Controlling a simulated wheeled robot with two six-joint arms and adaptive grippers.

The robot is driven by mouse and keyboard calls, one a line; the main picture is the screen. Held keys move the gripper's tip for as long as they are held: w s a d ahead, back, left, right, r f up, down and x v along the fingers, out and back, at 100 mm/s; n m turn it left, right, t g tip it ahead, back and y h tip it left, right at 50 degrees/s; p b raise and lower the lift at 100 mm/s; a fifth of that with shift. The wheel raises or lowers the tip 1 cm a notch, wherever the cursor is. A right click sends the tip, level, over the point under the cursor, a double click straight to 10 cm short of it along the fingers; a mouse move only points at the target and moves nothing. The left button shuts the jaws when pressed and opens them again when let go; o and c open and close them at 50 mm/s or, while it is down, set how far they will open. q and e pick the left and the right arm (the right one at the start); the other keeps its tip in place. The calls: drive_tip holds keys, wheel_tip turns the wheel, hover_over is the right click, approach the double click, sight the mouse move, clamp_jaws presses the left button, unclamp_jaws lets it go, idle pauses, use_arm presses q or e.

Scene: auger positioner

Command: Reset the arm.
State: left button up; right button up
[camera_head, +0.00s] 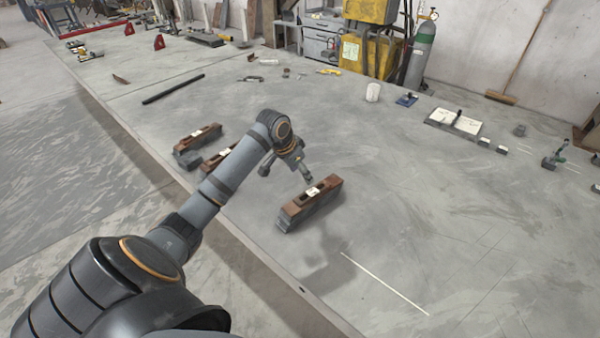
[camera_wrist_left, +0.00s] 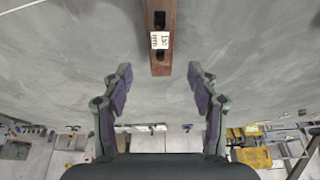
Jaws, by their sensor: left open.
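My left gripper (camera_head: 306,179) is above the grey table, close to the far side of a rust-brown block (camera_head: 325,196) with a slot and a small white label on top. In the left wrist view my left gripper (camera_wrist_left: 160,80) has its two fingers wide apart with nothing between the pads. The block (camera_wrist_left: 168,12) reaches in from the top of that view, and its near end stops just short of the line between the fingertips. No contact shows. My right gripper is not in view.
Two similar blocks, one at the left (camera_head: 199,142) and one partly behind my left arm (camera_head: 215,160), sit near the table's edge. The table's right front is mostly clear.

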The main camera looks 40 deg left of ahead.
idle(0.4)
use_arm(q)
drive_tip(key=s+d+f, duration=1)
drive_tip(key=s+d, duration=0.1)
drive_tip(key=s+d+n+y, duration=0.1)
drive_tip(key=s+d+y, duration=0.15)
drive_tip(key=s, duration=1.05)
wheel_tip(320, 180, down, 24)
drive_tip(key=s+a+g, duration=0.2)
drive_tip(key=s+a+f+n+g, duration=0.1)
drive_tip(key=s+f, duration=1.7)
drive_tip(key=s, duration=0.1)
drive_tip(key=shift+a+f+h, duration=0.25)
drive_tip(key=shift+h, duration=0.1)
